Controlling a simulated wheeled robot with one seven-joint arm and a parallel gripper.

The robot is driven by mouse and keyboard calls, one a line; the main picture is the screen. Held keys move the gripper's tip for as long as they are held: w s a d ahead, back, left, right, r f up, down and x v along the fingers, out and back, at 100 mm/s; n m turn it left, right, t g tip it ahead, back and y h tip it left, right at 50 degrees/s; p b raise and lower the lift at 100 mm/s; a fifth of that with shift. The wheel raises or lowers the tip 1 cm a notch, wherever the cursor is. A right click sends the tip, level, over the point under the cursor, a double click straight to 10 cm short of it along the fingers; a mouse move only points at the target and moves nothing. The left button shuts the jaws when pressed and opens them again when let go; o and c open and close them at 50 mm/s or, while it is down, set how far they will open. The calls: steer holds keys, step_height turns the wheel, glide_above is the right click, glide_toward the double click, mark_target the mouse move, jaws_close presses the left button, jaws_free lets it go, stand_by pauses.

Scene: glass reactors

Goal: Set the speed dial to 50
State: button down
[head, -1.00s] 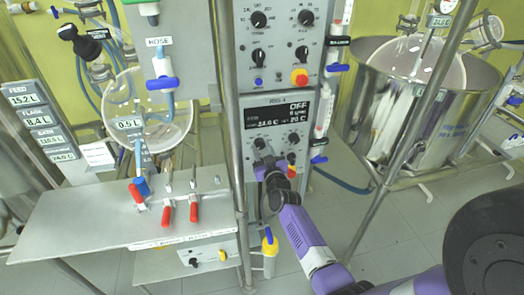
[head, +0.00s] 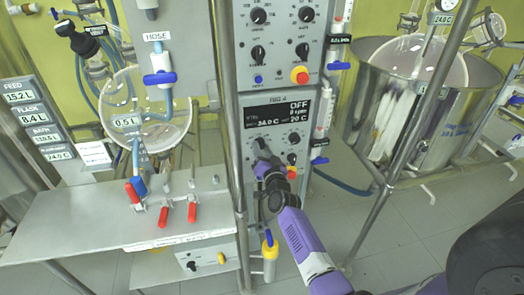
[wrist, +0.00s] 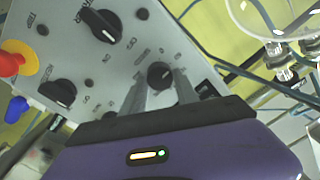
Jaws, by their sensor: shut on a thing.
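The control panel (head: 248,185) stands in the middle of the head view, with a dark display (head: 278,115) reading OFF and what looks like 0 rpm. My gripper (head: 261,148) reaches its front at the left knob position below the display. In the wrist view, my gripper (wrist: 161,79) has its two fingers on either side of a small black dial (wrist: 160,74) and is shut on it. This appears to be the speed dial, but its label and the scale are too small to read. In the head view my gripper mostly hides it.
Another black knob (head: 294,139) sits to the right on the same panel. A metal post (head: 236,150) runs close along the panel's left side. A steel shelf (head: 90,225) with red-handled clamps stands at left.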

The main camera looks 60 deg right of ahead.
stand_by(0.3)
steer(key=c, duration=0.9)
jaws_free()
steer(key=p+v, duration=0.2)
steer(key=v, duration=0.6)
